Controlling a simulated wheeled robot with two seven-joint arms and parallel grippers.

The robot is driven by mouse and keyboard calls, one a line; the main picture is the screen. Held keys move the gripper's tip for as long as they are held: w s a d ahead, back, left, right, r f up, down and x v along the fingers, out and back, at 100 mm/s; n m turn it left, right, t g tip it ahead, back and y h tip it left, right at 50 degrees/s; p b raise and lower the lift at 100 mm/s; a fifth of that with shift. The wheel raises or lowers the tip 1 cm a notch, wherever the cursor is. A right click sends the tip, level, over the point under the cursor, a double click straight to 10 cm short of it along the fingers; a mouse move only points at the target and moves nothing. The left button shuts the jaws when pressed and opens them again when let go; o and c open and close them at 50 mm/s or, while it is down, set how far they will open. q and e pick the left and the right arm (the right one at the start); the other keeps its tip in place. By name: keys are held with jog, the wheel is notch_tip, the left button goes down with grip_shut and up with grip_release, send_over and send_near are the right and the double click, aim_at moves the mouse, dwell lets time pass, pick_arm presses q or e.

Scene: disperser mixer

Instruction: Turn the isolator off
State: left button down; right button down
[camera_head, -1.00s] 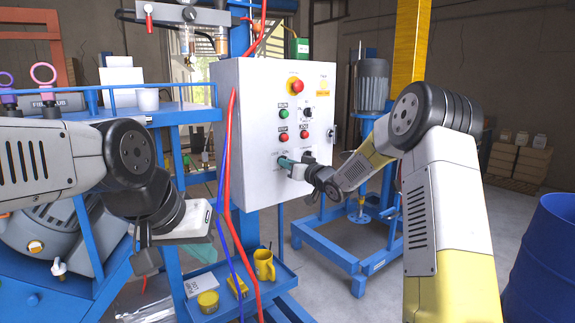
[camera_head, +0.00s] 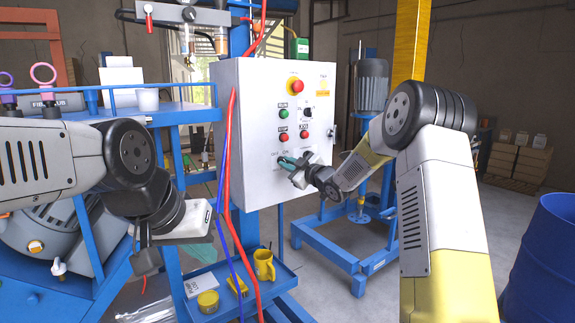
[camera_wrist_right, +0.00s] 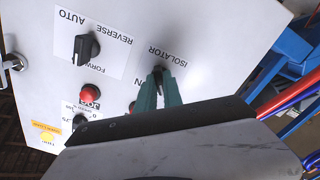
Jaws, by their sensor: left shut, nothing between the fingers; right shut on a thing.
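The isolator is a small black knob (camera_wrist_right: 158,73) under the printed word ISOLATOR, on the front of a light grey control box (camera_head: 240,150). My right gripper (camera_head: 283,163) is at the lower left of that front and largely hides the knob in the head view. Its teal fingers (camera_wrist_right: 159,88) are shut on the knob in the right wrist view. The exact angle of the knob is hard to read. My left gripper (camera_head: 195,222) is left of the box, over the blue frame, apart from everything; its fingertips are not clear.
Above the isolator are a red emergency stop (camera_head: 295,86), a green button (camera_head: 284,114), red buttons and a black selector (camera_wrist_right: 87,47). Red and blue hoses (camera_head: 229,180) hang along the box's left edge. A blue drum (camera_head: 545,260) stands at right.

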jog(key=shift+n, duration=0.4)
jog(key=c, duration=1.5)
grip_release()
jog(key=shift+d, duration=0.1)
jog(key=v, duration=0.7)
jog(key=shift+s+d, duration=0.2)
jog(key=shift+s, duration=0.1)
